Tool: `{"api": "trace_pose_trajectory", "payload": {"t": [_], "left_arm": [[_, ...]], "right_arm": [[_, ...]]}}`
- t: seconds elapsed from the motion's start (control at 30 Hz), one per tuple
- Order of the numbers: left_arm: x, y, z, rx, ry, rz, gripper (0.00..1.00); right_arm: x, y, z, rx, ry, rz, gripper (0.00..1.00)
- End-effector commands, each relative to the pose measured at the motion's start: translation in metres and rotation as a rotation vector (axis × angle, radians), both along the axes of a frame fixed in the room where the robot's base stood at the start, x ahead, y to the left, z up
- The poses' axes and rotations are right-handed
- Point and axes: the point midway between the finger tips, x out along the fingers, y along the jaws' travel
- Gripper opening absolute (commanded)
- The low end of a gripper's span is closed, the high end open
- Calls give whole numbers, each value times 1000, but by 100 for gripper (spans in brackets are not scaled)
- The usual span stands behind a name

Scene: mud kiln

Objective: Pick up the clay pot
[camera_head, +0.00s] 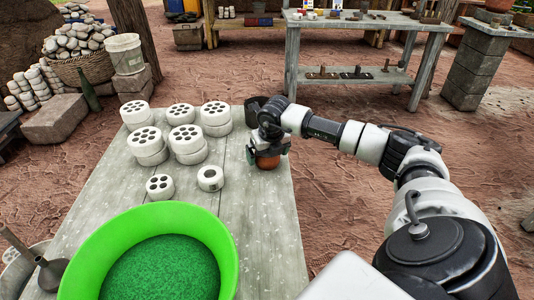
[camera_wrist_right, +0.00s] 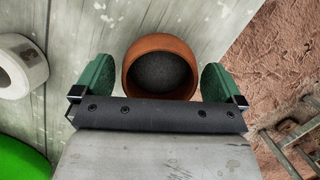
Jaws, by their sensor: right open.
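The clay pot (camera_head: 267,162) is a small orange-brown pot with dark contents, upright on the grey wooden table (camera_head: 262,222) near its right edge. My right gripper (camera_head: 268,151) is over the pot in the head view and hides most of it. In the right wrist view the pot (camera_wrist_right: 161,67) sits between the two green fingers of my open right gripper (camera_wrist_right: 159,92). The left finger is close to the pot's rim; whether either finger touches it I cannot tell. My left gripper is not in view.
A bright green bowl (camera_head: 222,232) of green grains stands at the table's front. Several white perforated blocks (camera_head: 185,139) stand left of the pot, with a white ring (camera_head: 210,178) nearest. A dark container (camera_head: 254,104) is just behind the gripper. The table right of the bowl is clear.

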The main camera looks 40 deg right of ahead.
Motion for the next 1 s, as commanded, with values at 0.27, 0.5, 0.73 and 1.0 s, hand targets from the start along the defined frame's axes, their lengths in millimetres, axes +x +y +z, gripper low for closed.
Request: {"api": "trace_pose_trajectory", "payload": {"t": [0.27, 0.5, 0.73, 1.0], "left_arm": [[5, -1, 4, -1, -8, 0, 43], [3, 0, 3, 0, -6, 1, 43], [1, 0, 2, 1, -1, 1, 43], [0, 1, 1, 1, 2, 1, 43]], "right_arm": [[2, 0, -7, 0, 0, 0, 100], [2, 0, -7, 0, 0, 0, 69], [2, -1, -6, -1, -2, 0, 45], [2, -1, -2, 0, -3, 0, 44]]}}
